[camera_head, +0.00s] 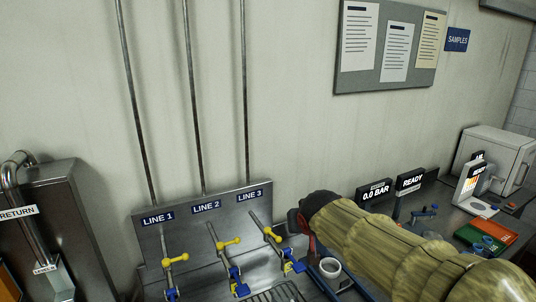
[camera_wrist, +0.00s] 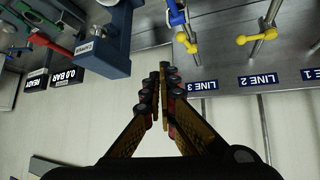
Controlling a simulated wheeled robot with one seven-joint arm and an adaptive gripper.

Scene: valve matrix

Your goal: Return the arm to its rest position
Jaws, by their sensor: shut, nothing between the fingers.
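My arm, in a tan ribbed sleeve, reaches from the lower right of the head view toward the valve panel (camera_head: 208,240). In the wrist view my gripper (camera_wrist: 163,72) is shut and empty, its fingertips together in front of the wall. In the head view the gripper is mostly hidden behind the arm's end. The nearest valves are the yellow LINE 3 handle (camera_head: 272,234) and the yellow LINE 2 handle (camera_head: 229,243). The LINE 2 handle also shows in the wrist view (camera_wrist: 257,38). The gripper appears apart from them.
A yellow LINE 1 handle (camera_head: 175,260) is at the panel's left. A dark RETURN cabinet (camera_head: 75,220) stands at far left. Right of my arm are a 0.0 BAR display (camera_head: 375,192), a READY display (camera_head: 411,182), trays (camera_head: 487,236) and a white box (camera_head: 493,158). The wall above is open.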

